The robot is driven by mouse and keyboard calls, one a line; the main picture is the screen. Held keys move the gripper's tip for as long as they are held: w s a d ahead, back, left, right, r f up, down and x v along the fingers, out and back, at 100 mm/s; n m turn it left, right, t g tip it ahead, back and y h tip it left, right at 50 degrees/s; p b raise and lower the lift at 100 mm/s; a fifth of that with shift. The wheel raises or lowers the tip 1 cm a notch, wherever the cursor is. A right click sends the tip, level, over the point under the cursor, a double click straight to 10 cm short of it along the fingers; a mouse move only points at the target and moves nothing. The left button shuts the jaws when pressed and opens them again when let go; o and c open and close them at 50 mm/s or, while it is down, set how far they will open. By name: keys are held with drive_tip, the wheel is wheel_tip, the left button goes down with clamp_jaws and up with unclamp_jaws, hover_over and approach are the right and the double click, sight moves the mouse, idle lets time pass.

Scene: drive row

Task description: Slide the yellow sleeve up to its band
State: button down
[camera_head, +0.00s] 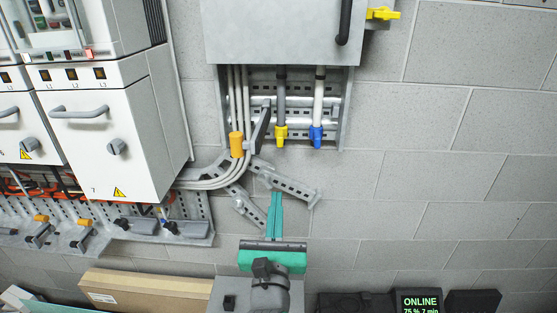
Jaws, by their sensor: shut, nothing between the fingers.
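The yellow sleeve (281,134) sits low on a dark grey cable (281,95) that hangs from the grey box. The sleeve has a narrow grip part at its lower end. A dark band (281,71) seems to show high on that cable, near the box's bottom edge; the sleeve is well below it. My gripper (277,195) has teal fingers pointing up in the picture. They are shut and empty. In the picture they are below the yellow sleeve, apart from it.
A blue sleeve (317,136) hangs on the white cable to the right. An orange clamp-like piece (237,145) and a dark lever (260,130) are left. Perforated metal brackets (285,182) lie near my fingertips. A white cabinet (110,145) stands left. The wall at right is clear.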

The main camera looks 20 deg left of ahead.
sight(281, 135)
drive_tip(key=w+a+r, duration=0.2)
drive_tip(key=w+r, duration=0.4)
drive_tip(key=w, duration=0.2)
drive_tip(key=shift+w+a+r, duration=0.2)
drive_tip(key=shift+w+a, duration=0.05)
drive_tip(key=shift+w, duration=0.1)
